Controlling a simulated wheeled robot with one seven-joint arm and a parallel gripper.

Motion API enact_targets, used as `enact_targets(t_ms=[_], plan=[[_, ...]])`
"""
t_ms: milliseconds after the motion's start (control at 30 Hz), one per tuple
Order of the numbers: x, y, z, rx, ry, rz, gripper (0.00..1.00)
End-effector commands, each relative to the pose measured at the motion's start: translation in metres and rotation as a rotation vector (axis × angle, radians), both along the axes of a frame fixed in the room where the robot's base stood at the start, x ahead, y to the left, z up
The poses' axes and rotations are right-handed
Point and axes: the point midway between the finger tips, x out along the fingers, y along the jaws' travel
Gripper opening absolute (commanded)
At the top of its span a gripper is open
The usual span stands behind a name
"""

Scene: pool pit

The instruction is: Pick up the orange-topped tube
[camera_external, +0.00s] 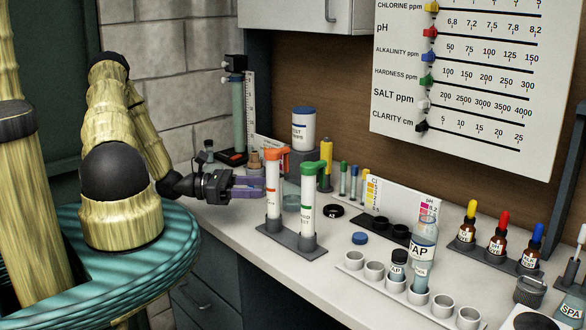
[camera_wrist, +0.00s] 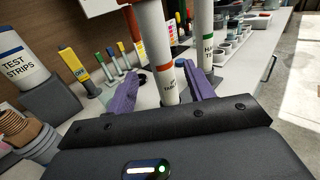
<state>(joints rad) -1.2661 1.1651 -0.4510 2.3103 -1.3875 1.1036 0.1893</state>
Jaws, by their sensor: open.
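The orange-topped tube (camera_external: 272,192) is white with an orange cap. It stands upright in a dark grey base on the counter, left of a similar green-topped tube (camera_external: 307,205). My gripper (camera_external: 262,187) comes level from the left with purple fingers open, its tips close to the orange-topped tube. In the wrist view the orange-banded tube (camera_wrist: 163,85) appears between the two spread fingers, and the green-banded tube (camera_wrist: 204,45) is behind the right finger. I cannot tell whether the fingertips reach around the tube or touch it. Its cap is out of the wrist view.
A tall teal cylinder (camera_external: 238,115) is at the back left. A white cup rack (camera_external: 400,290) and dropper bottles (camera_external: 498,240) are to the right.

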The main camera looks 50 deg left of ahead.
Motion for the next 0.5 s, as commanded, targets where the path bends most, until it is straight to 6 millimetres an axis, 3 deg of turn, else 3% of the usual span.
enact_targets(t_ms=[500], plan=[[0.035, -0.038, 0.004, 0.0, 0.0, -0.002, 0.53]])
